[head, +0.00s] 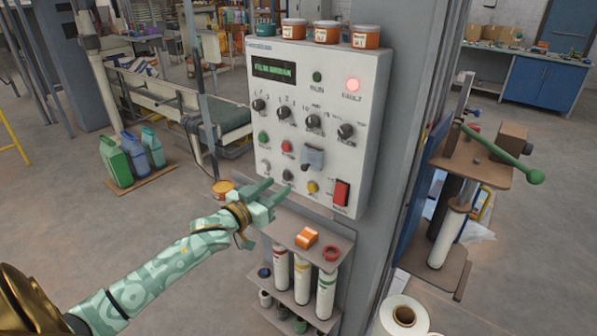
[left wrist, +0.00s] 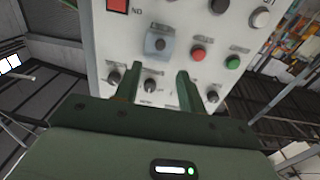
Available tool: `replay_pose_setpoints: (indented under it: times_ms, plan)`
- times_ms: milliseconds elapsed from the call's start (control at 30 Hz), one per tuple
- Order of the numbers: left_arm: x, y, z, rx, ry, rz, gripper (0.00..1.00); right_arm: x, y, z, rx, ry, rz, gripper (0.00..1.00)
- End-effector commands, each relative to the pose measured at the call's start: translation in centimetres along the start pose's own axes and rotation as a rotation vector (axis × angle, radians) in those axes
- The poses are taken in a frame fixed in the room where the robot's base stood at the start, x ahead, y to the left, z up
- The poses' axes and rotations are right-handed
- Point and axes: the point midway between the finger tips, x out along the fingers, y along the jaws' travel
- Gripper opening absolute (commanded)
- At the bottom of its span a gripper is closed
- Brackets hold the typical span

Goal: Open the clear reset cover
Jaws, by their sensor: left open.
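The clear reset cover (head: 312,157) is a small bluish see-through flap on the grey control panel (head: 372,82), in the lower middle. It looks closed over a dark round button. In the left wrist view, where the panel appears upside down, the cover (left wrist: 160,45) shows just beyond my fingers. My left gripper (head: 277,188) is open and empty, in front of the panel's lower edge, below and left of the cover. In the left wrist view its two fingers (left wrist: 158,86) point at the panel, apart from the cover. My right gripper is not in view.
A red fault light (head: 353,85) is lit. Knobs, a red button (head: 286,147), a yellow button (head: 313,187) and a red switch (head: 342,193) surround the cover. Below stands a shelf (head: 290,228) with an orange box and tubes. A green-knobbed lever (head: 535,177) is at right.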

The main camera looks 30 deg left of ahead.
Motion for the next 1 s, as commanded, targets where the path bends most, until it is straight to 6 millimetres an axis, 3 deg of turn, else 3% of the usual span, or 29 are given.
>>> replay_pose_setpoints:
  times_ms: [200, 400, 600, 833, 1000]
  plan:
    - [5.5, -0.1, 0.0, 0.000, 0.002, -0.002, 0.40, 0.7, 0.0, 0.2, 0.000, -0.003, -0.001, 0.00]
    - [8.8, 0.0, 0.1, 0.000, -0.001, -0.002, 0.40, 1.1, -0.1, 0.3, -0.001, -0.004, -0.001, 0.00]
    - [10.0, 0.0, 0.1, 0.000, -0.001, -0.001, 0.40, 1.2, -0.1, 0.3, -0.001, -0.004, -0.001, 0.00]
    - [10.0, 0.0, 0.1, 0.000, -0.002, -0.001, 0.40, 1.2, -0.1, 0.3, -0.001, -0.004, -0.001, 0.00]
    - [10.0, 0.0, 0.1, 0.000, -0.002, -0.001, 0.00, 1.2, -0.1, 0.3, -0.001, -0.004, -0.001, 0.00]
